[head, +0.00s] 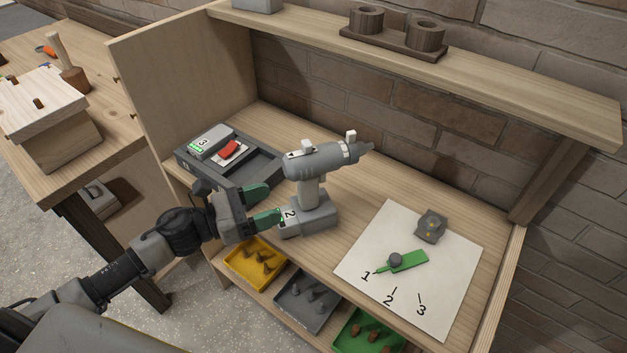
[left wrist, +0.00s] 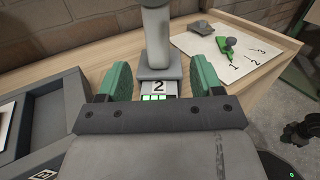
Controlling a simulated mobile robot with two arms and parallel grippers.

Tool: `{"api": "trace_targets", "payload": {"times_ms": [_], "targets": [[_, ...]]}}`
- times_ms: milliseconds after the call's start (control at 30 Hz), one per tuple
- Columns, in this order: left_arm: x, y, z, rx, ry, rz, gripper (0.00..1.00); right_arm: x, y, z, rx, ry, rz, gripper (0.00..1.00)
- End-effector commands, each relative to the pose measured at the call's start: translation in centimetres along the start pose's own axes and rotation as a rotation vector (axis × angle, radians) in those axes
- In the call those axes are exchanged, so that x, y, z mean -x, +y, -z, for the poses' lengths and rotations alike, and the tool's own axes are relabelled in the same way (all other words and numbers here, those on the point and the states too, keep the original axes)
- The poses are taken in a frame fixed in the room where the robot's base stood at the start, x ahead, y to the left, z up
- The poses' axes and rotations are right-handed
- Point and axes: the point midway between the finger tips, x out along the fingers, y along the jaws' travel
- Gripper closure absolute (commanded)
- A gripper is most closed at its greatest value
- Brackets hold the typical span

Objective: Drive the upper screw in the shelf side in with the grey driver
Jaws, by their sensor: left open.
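The grey driver (head: 318,160) stands upright on the shelf board, its chuck pointing right and its battery base labelled 2. In the left wrist view, the driver's base (left wrist: 158,73) shows between my finger pads. My left gripper (head: 268,205) is open, with green pads on either side of the base; I cannot tell if they touch it. The shelf side (head: 175,75) is the upright wooden panel at the left. Two small dark spots, likely the upper screw (head: 117,79) and a lower screw (head: 133,115), show at its outer edge.
A grey tray (head: 186,158) with a charger labelled 3 and a red item lies behind my gripper. A white sheet (head: 455,262) with a green tool lies right. Yellow, grey and green bins (head: 232,266) sit below. A workbench (head: 110,125) with a wooden box stands left.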

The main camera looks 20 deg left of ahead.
Motion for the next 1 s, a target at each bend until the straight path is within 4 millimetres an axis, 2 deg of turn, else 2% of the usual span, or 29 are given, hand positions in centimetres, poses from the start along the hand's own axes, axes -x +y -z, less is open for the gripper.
{"api": "trace_targets", "payload": {"times_ms": [100,333,500,767,900,1000], "targets": [[-0.5,0.0,-0.1,-0.050,0.010,0.033,0.34,0.4,0.0,0.1,0.001,0.000,0.000,1.00],[-4.1,-0.1,-0.4,-0.049,0.008,0.032,0.34,1.9,0.2,0.2,0.002,0.000,-0.002,1.00],[-5.5,-0.2,-0.1,-0.048,0.010,0.033,0.34,2.2,0.5,0.2,0.004,0.000,-0.005,1.00],[-8.8,0.5,-1.8,-0.046,0.009,0.032,0.34,4.8,0.6,0.5,0.005,0.001,-0.007,1.00],[-10.4,0.4,-1.3,-0.045,0.010,0.031,0.34,5.1,0.6,0.5,0.005,0.001,-0.006,1.00],[-10.7,0.4,-1.1,-0.046,0.011,0.031,0.34,5.2,0.6,0.5,0.005,0.001,-0.006,1.00]]}}
